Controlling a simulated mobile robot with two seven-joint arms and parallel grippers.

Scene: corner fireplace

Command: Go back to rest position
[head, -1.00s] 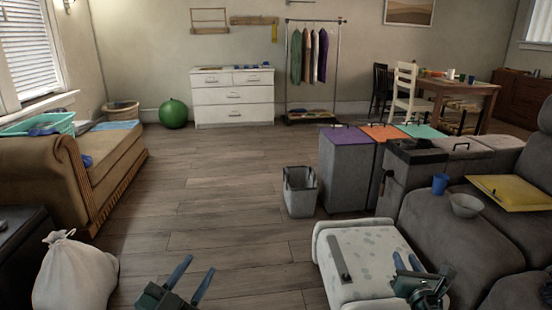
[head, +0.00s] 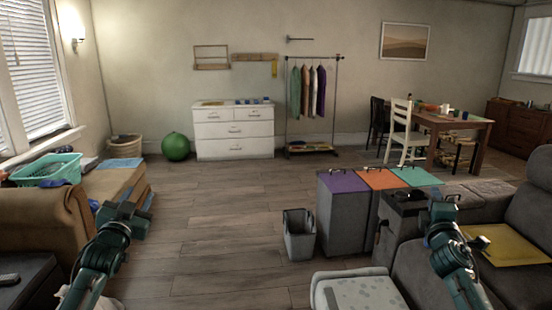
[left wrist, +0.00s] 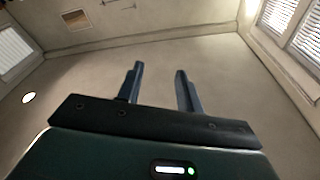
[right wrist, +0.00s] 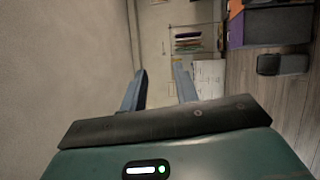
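My left gripper (head: 142,196) is raised at the left of the head view, in front of the brown sofa. In the left wrist view (left wrist: 158,82) its two blue fingers are apart with nothing between them. My right gripper (head: 450,202) is raised at the right of the head view, in front of the grey couch and the bins. In the right wrist view (right wrist: 160,84) its fingers are apart and the gap is empty. Both forearms point upward.
The brown sofa (head: 40,218) with a teal basket (head: 62,172) is on the left. Bins with purple (head: 342,182), orange and green lids, a grey waste bin (head: 299,240) and the grey couch (head: 420,265) are on the right. The middle floor is clear.

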